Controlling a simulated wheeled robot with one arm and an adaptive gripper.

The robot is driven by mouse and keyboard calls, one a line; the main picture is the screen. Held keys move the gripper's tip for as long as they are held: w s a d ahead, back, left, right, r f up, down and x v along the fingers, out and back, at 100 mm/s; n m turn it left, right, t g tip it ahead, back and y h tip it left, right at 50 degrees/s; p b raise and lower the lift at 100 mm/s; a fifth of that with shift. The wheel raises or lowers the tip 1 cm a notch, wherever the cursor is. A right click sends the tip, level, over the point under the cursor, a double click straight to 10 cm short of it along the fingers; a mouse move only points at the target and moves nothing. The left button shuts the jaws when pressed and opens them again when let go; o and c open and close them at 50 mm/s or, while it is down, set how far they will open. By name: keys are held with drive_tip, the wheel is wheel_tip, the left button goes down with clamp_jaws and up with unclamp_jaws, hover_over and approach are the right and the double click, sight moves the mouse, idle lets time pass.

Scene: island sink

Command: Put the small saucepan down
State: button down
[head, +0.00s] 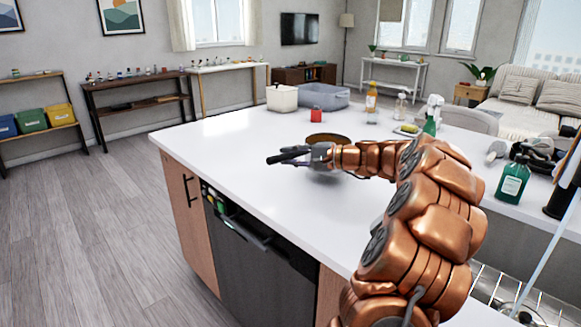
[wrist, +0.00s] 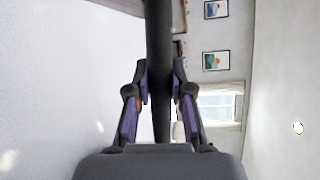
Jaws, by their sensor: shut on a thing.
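My gripper (head: 297,157) is above the white island counter, reaching toward its left part. In the wrist view its two fingers (wrist: 160,95) are closed on either side of a long dark bar (wrist: 159,45), which looks like the small saucepan's handle. The bar runs from near the palm to the top of the picture. In the head view a dark bar tip (head: 272,160) sticks out left past the fingers. A brown round thing (head: 328,136) shows just behind the gripper, partly hidden by it. I cannot tell whether it is the saucepan's body.
The white island counter (head: 222,141) is clear left of and in front of my gripper. Behind it stand a red cup (head: 316,115), a grey bin (head: 323,96), a white container (head: 282,98) and several bottles. The sink (head: 507,300) is at lower right.

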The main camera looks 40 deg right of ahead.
drive_tip(key=shift+f, duration=1.85)
drive_tip(key=c, duration=1)
unclamp_jaws()
drive_tip(key=shift+c, duration=0.2)
drive_tip(key=v, duration=1.2)
drive_tip(key=shift+b, duration=0.45)
